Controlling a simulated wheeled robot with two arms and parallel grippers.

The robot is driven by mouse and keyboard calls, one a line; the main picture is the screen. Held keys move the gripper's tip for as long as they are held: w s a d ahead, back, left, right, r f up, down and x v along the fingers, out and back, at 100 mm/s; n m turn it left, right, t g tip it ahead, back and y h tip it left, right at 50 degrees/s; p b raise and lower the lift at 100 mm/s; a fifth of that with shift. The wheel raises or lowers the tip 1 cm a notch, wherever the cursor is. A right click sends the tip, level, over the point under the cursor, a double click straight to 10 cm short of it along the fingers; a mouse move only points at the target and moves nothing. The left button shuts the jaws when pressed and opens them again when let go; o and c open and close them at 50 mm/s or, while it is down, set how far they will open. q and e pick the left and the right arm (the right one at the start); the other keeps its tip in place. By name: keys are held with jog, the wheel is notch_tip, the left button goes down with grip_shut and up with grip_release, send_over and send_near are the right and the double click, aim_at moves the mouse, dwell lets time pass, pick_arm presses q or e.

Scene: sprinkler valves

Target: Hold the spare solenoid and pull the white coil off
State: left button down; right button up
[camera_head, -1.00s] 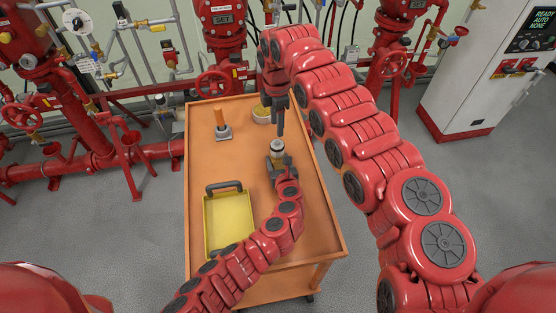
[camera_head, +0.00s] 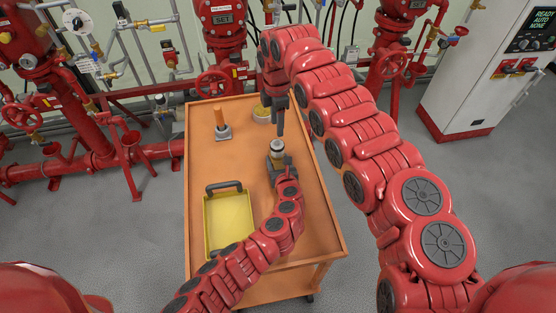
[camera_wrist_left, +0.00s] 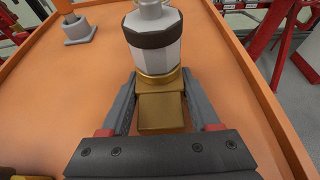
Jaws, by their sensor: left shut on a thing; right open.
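The spare solenoid (camera_wrist_left: 159,95) has a brass base and a white coil (camera_wrist_left: 153,42) with a dark band, standing upright in the left wrist view. In the head view the white coil (camera_head: 277,147) shows as a small pale top. My left gripper (camera_head: 279,163) is shut on the solenoid's brass lower part, one finger on each side; it also shows in the left wrist view (camera_wrist_left: 160,112). My right gripper (camera_head: 280,128) points down from above, just over the coil. It is open, and its fingertips look apart from the coil, though the exact gap is hard to see.
The orange cart top (camera_head: 305,215) carries a yellow tray (camera_head: 228,214) with dark handles at the front left. Red pipes and valves line the wall.

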aim_at(276, 142)
jog(key=o, duration=0.3)
jog(key=shift+f, duration=0.35)
jog(key=shift+o, duration=0.9)
notch_tip(276, 142, down, 3)
jog(key=shift+f+n, duration=0.1)
jog(key=shift+n, duration=1.1)
notch_tip(276, 142, down, 5)
jog(key=shift+a+r, duration=0.1)
jog(key=shift+f, duration=0.95)
grip_shut()
jog(key=shift+r, duration=0.15)
